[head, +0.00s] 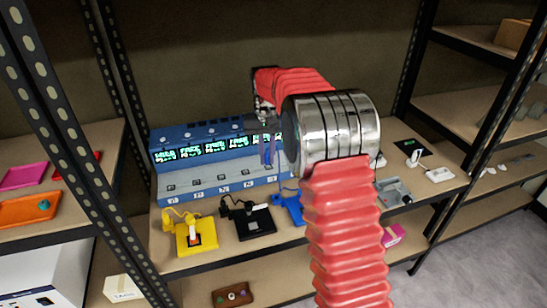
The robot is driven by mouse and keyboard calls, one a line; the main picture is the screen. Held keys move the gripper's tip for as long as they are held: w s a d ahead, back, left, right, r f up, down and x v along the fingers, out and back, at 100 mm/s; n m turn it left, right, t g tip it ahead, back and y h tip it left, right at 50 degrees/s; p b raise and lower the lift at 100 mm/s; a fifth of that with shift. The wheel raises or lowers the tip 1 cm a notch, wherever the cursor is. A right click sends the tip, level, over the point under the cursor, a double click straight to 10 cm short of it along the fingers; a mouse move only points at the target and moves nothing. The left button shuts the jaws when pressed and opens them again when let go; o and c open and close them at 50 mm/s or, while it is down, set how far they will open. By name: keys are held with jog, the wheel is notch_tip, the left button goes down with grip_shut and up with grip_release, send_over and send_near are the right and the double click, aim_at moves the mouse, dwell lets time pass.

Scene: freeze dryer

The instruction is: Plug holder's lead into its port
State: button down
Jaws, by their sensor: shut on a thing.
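A blue freeze dryer (222,175) stands on the middle shelf, with a row of lit displays and a row of numbered small ports (224,188) below them. In front lie a yellow holder (183,246), a black holder (256,225) and a blue holder (289,206), the last partly behind my arm. My gripper (266,137) is in front of the dryer's right part, above the blue holder. It is shut on a thin blue piece, apparently the blue lead (268,156), which hangs down before the dryer's face. My arm hides the dryer's right end. The lead's tip and contact are unclear.
A grey tray-like item (393,191), a small white item on a black pad (413,156) and a white block (439,174) lie right of my arm. Metal shelf posts (62,120) stand at left and right. Coloured trays (27,208) lie on the left shelf.

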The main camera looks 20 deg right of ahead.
jog(key=w+a, duration=0.4)
jog(key=a, duration=0.2)
jog(key=shift+w, duration=0.3)
dwell(0.3)
jog(key=w+a, duration=0.6)
jog(key=a, duration=0.2)
jog(key=shift+w+a, duration=0.25)
jog(key=shift+a, duration=0.1)
dwell(0.5)
jog(key=shift+f, duration=1.75)
jog(key=shift+f, duration=0.2)
jog(key=shift+f, duration=3.45)
jog(key=shift+r, duration=0.55)
